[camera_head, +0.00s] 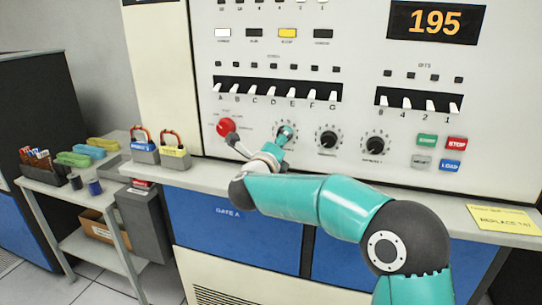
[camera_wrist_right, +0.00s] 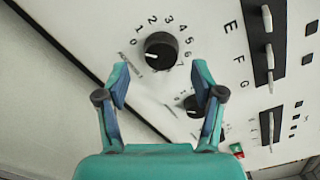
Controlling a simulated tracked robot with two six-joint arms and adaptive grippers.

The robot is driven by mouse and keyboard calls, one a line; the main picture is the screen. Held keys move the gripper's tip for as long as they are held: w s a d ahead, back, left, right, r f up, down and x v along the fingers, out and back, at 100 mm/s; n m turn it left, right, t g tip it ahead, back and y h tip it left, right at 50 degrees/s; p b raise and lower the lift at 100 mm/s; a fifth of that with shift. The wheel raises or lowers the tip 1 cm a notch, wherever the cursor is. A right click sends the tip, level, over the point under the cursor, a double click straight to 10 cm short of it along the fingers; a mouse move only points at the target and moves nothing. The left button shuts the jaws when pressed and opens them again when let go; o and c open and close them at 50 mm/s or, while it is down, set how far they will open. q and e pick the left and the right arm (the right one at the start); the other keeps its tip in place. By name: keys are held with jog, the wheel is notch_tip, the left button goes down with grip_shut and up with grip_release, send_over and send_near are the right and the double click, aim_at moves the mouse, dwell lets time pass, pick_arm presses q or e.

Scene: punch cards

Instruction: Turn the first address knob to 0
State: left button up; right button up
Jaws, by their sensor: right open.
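In the wrist view, a black address knob (camera_wrist_right: 163,47) stands on the pale panel, ringed by numbers. Its white mark lies on its left side, toward the low end of the scale; the exact number is hard to read. My right gripper (camera_wrist_right: 162,72) is open and empty, its fingers on either side of this knob with a gap to each. In the head view my right gripper (camera_head: 286,134) is at the panel between the red knob (camera_head: 226,126) and a black knob (camera_head: 328,140), covering what lies behind it. My left gripper is out of view.
Another black knob (camera_head: 376,146) and coloured buttons (camera_head: 455,144) sit to the right. A row of lettered switches (camera_head: 273,92) runs above. A ledge (camera_head: 190,177) lies below, with padlocks (camera_head: 174,150) on its left. The display (camera_head: 436,22) reads 195.

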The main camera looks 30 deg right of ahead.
jog(key=v, duration=0.9)
